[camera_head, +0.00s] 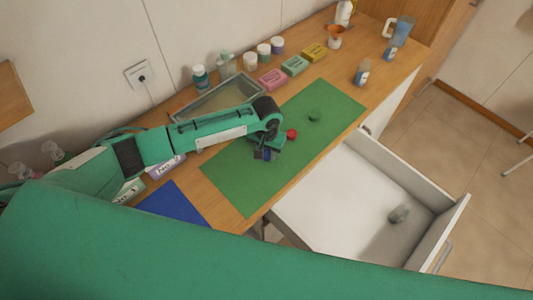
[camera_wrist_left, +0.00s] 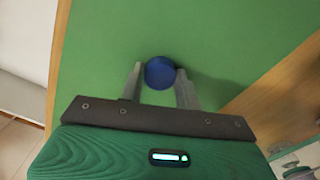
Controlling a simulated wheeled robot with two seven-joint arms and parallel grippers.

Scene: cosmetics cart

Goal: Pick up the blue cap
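The blue cap (camera_wrist_left: 160,73) is round and lies on the green mat (camera_wrist_left: 225,35) in the left wrist view. My left gripper (camera_wrist_left: 158,76) is over the mat with its two grey fingers apart, one on each side of the cap. The right finger is close to the cap's edge; a thin gap shows at the left finger. In the head view my left gripper (camera_head: 264,155) points down at the mat, and the arm largely hides the cap there. My right gripper is not in view.
A red cap (camera_head: 291,134) and a green cap (camera_head: 314,115) lie on the mat. A glass tray (camera_head: 205,107), jars and coloured boxes line the back. A blue mat (camera_head: 175,207) lies to the left. An open white drawer (camera_head: 345,200) juts out in front with a greyish object (camera_head: 399,214) inside.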

